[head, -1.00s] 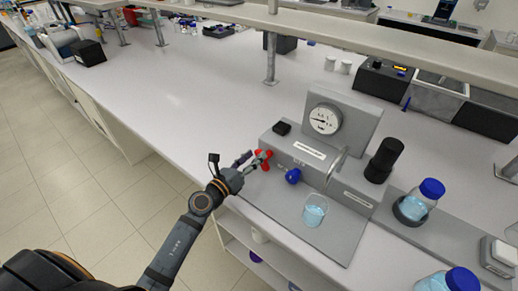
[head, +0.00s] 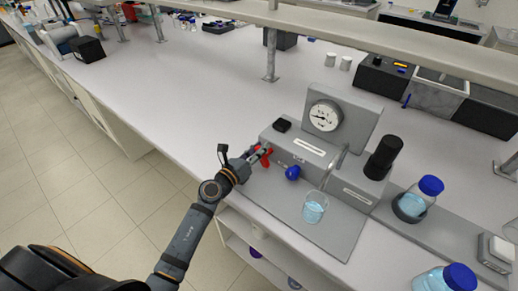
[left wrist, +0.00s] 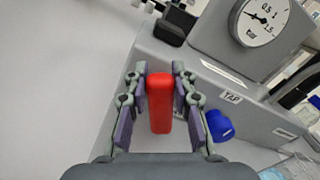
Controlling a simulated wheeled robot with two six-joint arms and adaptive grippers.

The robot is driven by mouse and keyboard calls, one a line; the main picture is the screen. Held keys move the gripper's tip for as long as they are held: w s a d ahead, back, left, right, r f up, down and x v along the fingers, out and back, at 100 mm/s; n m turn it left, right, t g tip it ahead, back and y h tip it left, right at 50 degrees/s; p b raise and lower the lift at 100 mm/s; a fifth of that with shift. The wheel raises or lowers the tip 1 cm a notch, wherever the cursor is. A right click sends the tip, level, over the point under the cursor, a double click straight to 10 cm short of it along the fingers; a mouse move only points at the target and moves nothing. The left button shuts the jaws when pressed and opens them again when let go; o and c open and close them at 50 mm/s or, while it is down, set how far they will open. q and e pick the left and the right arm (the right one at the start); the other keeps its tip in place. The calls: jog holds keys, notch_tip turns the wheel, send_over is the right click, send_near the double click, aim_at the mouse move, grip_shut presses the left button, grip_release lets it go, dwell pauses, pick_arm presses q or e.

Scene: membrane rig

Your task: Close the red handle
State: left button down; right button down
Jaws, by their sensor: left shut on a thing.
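The red handle (head: 266,160) is on the left end of the grey membrane rig (head: 300,150). My left gripper (head: 257,155) reaches it from the left and partly covers it in the head view. In the left wrist view the red handle (left wrist: 160,103) stands between the two fingers of my left gripper (left wrist: 160,100), which are shut on it. The rest of the handle's mount is hidden. My right gripper is not in view.
A pressure gauge (head: 325,116) rises behind. Blue-capped bottles (head: 420,195) stand at the right.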

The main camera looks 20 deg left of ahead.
pick_arm(q)
jog(key=m, duration=0.2)
jog(key=d+m, duration=0.1)
jog(key=m, duration=0.2)
jog(key=shift+s+d+r+m+b, duration=0.2)
jog(key=shift+s+d+m+b, duration=0.1)
jog(key=shift+m+b, duration=0.1)
jog(key=c, duration=1.1)
grip_release()
jog(key=v, duration=0.7)
jog(key=shift+s+a, duration=0.15)
jog(key=shift+s, duration=0.1)
